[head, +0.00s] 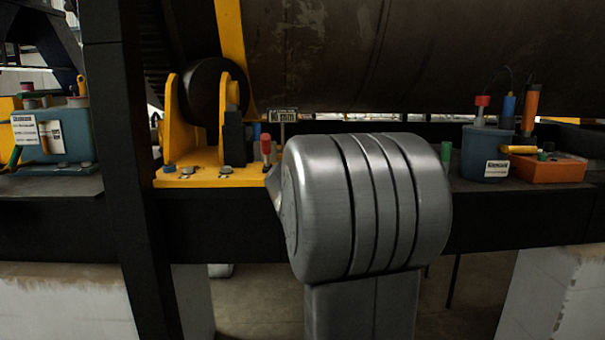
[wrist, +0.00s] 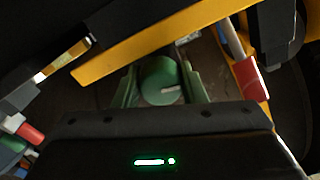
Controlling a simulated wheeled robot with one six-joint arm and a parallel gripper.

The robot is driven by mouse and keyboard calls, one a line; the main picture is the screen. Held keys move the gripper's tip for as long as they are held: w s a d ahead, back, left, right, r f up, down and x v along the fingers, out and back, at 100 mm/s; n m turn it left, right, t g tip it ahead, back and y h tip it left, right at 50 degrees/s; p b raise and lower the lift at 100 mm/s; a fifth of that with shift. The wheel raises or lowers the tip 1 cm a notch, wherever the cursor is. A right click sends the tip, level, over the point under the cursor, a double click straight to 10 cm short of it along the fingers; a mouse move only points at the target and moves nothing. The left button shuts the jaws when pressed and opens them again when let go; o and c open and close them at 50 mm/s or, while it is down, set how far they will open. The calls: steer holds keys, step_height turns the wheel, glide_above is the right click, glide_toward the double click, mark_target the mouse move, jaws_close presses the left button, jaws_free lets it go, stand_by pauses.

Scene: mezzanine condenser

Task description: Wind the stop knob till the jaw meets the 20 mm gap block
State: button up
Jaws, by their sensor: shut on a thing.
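In the wrist view the green round knob (wrist: 157,84), with a pale mark line on its face, sits between the two fingers of my gripper (wrist: 160,92). The fingers are shut on it from both sides. In the head view my grey arm hides the gripper and the knob. I cannot make out the jaw or the 20 mm gap block for certain in either view, so I cannot tell the gap between them.
A yellow bracket (head: 188,178) with a black roller (head: 209,92) stands left of my arm. A red-capped tool (head: 266,146) is close beside the arm. At right are a blue tub (head: 477,155) and an orange box (head: 560,170). A blue box (head: 75,135) stands left.

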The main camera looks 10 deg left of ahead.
stand_by(0.5)
steer(key=o, duration=1)
steer(key=p+v, duration=0.1)
steer(key=v, duration=1.2)
steer(key=shift+s, duration=0.4)
